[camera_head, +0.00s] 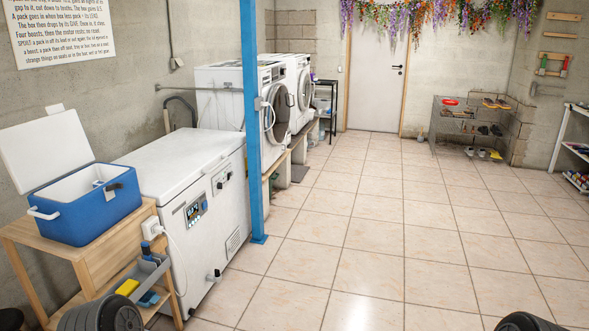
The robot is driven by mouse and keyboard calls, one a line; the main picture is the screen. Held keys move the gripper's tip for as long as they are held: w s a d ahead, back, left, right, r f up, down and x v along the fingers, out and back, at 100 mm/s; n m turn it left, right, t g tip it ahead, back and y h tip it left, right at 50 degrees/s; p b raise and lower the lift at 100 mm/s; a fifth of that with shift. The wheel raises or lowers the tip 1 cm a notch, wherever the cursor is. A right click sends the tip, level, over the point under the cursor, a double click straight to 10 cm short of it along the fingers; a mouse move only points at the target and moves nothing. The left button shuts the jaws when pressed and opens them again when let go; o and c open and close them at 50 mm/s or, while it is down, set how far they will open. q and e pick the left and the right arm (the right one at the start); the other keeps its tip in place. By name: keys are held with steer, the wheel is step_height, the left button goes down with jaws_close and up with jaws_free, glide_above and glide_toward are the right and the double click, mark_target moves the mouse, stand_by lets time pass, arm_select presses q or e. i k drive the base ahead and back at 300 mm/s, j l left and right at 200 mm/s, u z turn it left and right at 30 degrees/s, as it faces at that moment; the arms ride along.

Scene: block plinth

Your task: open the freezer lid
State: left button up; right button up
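The white chest freezer (230,215) stands at the left against the wall. Its flat white lid (178,158) lies shut on top. Neither of my grippers shows in the head view. Only dark rounded parts, likely of my arms, show at the bottom left and bottom right edges, well apart from the lid.
A wooden stand (88,268) with an open blue cooler (95,213) is close at the freezer's near end. A blue post (252,120) rises by its far front corner. Washing machines (297,80) stand beyond. The tiled floor (390,225) at right is clear.

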mark_target(166, 167)
steer(key=i, duration=3.65)
steer(key=u, duration=0.15)
